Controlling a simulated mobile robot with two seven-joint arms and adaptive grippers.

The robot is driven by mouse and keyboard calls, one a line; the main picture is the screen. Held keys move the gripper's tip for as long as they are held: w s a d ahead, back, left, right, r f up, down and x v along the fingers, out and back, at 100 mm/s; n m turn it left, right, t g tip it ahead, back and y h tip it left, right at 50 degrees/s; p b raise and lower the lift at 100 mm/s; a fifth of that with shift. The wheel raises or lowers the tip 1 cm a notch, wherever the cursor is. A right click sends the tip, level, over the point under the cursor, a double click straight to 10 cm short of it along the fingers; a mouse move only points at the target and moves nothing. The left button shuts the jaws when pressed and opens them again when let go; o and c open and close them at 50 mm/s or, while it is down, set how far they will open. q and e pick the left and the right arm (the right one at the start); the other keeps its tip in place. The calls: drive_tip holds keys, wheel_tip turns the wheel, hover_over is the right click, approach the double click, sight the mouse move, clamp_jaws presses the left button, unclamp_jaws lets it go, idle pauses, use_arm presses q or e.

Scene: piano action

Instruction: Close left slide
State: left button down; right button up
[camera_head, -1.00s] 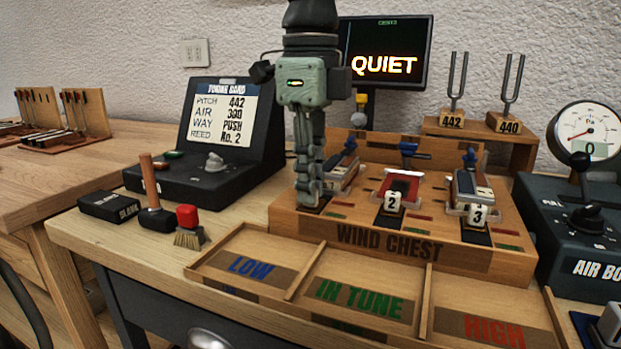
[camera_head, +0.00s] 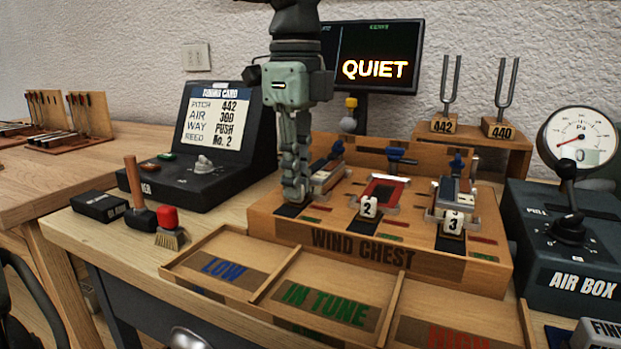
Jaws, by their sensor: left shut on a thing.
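The wind chest (camera_head: 290,232) is a wooden block with three reed stations in a row. My left gripper (camera_head: 296,196) points straight down at the left station, shut on the left slide there. The gripper's fingers hide the slide's handle and number tag. Part of the left station's metal body (camera_head: 328,178) shows just right of the fingers. The middle slide, tagged 2 (camera_head: 369,207), and the right slide, tagged 3 (camera_head: 453,223), stand clear of the gripper. My right gripper is not in view.
In front of the chest lie three trays marked LOW (camera_head: 222,266), IN TUNE (camera_head: 325,303) and HIGH (camera_head: 458,340), seemingly empty. The air box (camera_head: 565,250) stands right. A brush (camera_head: 170,228), a hammer (camera_head: 138,205) and a tuning card stand (camera_head: 215,125) are left. A QUIET screen (camera_head: 375,65) is behind.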

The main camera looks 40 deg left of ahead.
use_arm(q)
drive_tip(key=shift+w+r, duration=0.15)
drive_tip(key=shift+w, duration=0.1)
drive_tip(key=c, duration=1.6)
unclamp_jaws()
drive_tip(key=shift+o, duration=0.2)
drive_tip(key=shift+s+d, duration=0.1)
